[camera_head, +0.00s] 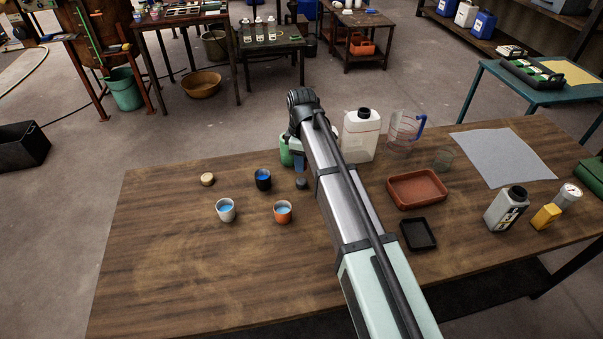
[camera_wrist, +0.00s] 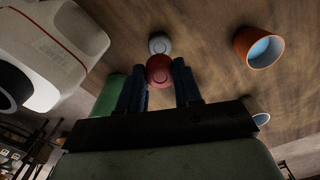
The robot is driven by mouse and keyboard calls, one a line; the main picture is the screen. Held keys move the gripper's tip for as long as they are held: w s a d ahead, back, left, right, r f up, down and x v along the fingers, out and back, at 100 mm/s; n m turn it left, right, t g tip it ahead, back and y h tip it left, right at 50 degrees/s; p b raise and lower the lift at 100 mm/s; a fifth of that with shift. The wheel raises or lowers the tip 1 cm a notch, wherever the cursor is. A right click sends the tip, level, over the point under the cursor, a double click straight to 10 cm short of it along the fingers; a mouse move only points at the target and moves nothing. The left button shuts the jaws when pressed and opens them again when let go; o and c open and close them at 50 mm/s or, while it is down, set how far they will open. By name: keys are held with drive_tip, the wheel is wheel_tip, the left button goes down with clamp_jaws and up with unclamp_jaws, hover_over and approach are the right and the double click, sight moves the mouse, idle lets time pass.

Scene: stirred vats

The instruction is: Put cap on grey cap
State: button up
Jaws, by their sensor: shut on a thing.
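A round red cap (camera_wrist: 159,72) is held between the two dark blue fingers of my gripper (camera_wrist: 157,78) in the wrist view. The fingers are shut on its sides. The grey cap (camera_wrist: 159,44) lies on the wooden table just beyond the red cap, close to it in that view. Whether the two touch cannot be told. In the head view the grey cap (camera_head: 301,184) sits just in front of my gripper (camera_head: 299,165), whose fingers point down. The red cap is not visible there.
A green container (camera_head: 286,152) and a white jug (camera_head: 361,136) stand close behind my gripper. The table's front left is clear.

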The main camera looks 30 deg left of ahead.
sight(302, 180)
drive_tip(key=shift+f, duration=2.65)
drive_tip(key=shift+f, duration=0.15)
drive_tip(key=o, duration=1)
wheel_tip(302, 180, up, 12)
drive_tip(key=shift+r, duration=0.2)
